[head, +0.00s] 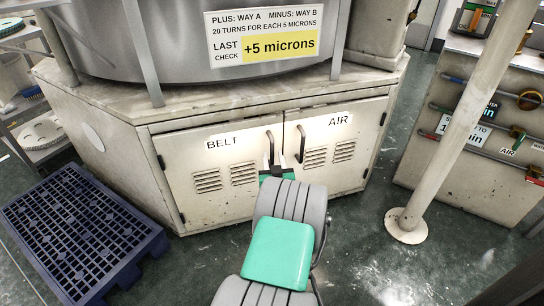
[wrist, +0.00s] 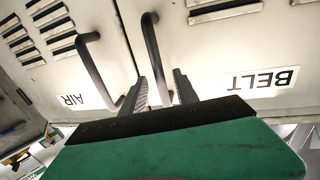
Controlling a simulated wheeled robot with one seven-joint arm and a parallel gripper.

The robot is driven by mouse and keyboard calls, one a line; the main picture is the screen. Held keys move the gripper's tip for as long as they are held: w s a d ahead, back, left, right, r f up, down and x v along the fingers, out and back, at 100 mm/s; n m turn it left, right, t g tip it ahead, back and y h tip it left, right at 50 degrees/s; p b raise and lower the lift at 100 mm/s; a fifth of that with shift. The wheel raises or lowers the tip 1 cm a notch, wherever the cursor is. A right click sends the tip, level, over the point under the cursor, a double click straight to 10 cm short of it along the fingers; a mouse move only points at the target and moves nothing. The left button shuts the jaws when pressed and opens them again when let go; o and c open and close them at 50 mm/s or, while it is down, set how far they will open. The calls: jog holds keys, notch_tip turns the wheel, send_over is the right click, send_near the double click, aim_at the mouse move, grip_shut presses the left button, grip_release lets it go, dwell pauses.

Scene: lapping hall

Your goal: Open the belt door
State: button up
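The belt door (head: 180,160) is the left door of the cabinet under the round machine, and it is shut. It carries the label BELT and two vent grilles. Its dark bar handle (head: 268,140) stands upright near the door's right edge. In the wrist view, which is turned over, the belt door (wrist: 225,55) is on the right and its handle (wrist: 152,45) runs down between my fingers. My gripper (head: 275,165) is open, its two fingers (wrist: 160,88) apart on either side of the handle's end.
The AIR door (head: 345,135) with its own handle (head: 301,145) is shut close on the right. A pale post (head: 440,130) stands on the right before a cabinet with hoses (head: 465,160). A blue pallet (head: 80,235) lies at left. Floor between pallet and post is mostly clear.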

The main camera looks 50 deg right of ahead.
jog(key=shift+x, duration=1.4)
jog(key=shift+c, duration=0.6)
jog(key=shift+a, duration=0.1)
grip_shut()
